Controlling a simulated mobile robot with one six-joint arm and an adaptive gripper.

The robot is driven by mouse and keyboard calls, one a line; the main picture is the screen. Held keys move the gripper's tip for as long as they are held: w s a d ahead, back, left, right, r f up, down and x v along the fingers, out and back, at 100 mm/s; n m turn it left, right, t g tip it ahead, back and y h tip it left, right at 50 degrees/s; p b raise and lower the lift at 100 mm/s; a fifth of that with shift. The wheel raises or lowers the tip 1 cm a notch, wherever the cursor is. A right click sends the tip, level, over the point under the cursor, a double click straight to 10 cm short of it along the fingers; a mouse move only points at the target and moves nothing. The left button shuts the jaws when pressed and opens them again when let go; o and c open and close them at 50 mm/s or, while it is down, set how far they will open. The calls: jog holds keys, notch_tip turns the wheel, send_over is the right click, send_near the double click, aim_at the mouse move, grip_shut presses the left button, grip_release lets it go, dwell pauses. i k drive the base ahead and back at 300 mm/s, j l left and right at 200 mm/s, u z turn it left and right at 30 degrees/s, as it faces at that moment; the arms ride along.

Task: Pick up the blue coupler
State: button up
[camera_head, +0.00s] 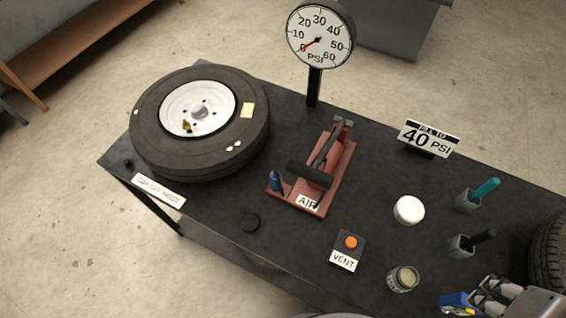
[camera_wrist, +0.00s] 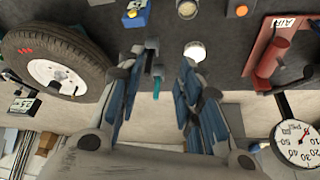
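The blue coupler (camera_head: 276,180) is a small blue upright piece at the left front corner of the red air pump base (camera_head: 335,185), beside the AIR label. In the wrist view the red base (camera_wrist: 262,62) shows at the right, but I cannot make out the coupler there. My gripper (camera_head: 481,294) is at the lower right of the head view, far to the right of the coupler. In the wrist view its two fingers (camera_wrist: 166,62) are spread apart with nothing between them.
A tall gauge (camera_head: 320,36) stands behind the pump. The VENT button box (camera_head: 350,243), white round lid (camera_head: 409,209), jar (camera_head: 403,279), teal-handled tool (camera_head: 484,190) and blue-yellow box (camera_head: 456,303) stand between pump and gripper.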

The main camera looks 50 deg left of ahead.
aim_at(274, 184)
jog(key=u, duration=2.1)
